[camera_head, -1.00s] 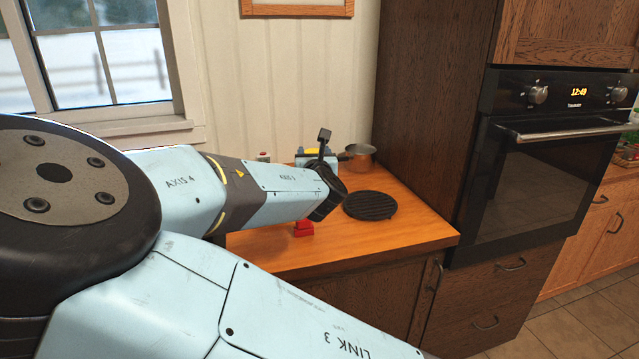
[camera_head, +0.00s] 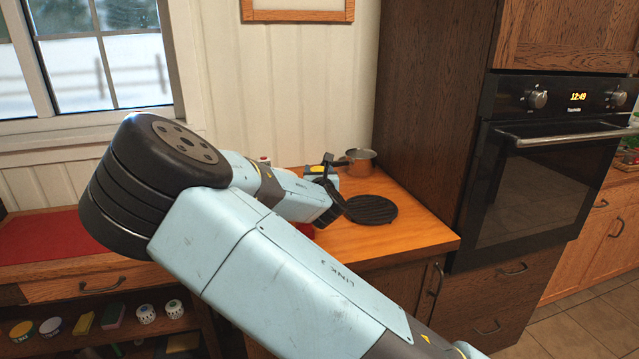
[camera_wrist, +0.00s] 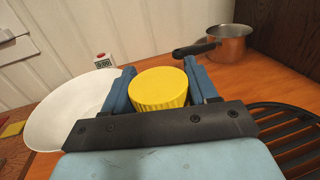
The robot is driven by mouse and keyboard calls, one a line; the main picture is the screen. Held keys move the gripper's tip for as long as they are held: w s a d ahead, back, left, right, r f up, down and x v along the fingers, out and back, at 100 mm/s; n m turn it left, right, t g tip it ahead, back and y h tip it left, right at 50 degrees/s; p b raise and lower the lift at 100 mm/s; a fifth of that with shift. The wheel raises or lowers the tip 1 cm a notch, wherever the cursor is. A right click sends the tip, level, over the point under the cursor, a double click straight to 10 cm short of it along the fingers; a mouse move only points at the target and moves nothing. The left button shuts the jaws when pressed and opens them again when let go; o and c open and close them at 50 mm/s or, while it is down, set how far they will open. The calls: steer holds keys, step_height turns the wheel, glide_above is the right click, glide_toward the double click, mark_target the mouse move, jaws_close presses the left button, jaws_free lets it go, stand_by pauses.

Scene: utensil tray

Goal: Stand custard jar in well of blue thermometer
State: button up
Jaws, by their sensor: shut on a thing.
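A round, ribbed yellow top (camera_wrist: 158,88), which I take for the custard jar, is between the two blue fingers of my gripper (camera_wrist: 160,80) in the wrist view. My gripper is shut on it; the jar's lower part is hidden. In the head view my gripper (camera_head: 322,172) is over the back of the wooden counter, with a bit of yellow showing. I cannot make out a blue thermometer or its well in either view.
A white dish (camera_wrist: 50,118) lies left of my gripper, with a small timer (camera_wrist: 103,61) behind it. A copper pan (camera_head: 359,161) stands at the back right. A black round grate (camera_head: 371,209) lies to the right. A tall oven cabinet (camera_head: 430,110) bounds the right side.

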steer(key=shift+w+d+f, duration=0.1)
steer(key=shift+w+f, duration=0.25)
steer(key=shift+f, duration=1.5)
steer(key=o, duration=1.3)
steer(key=shift+f, duration=0.1)
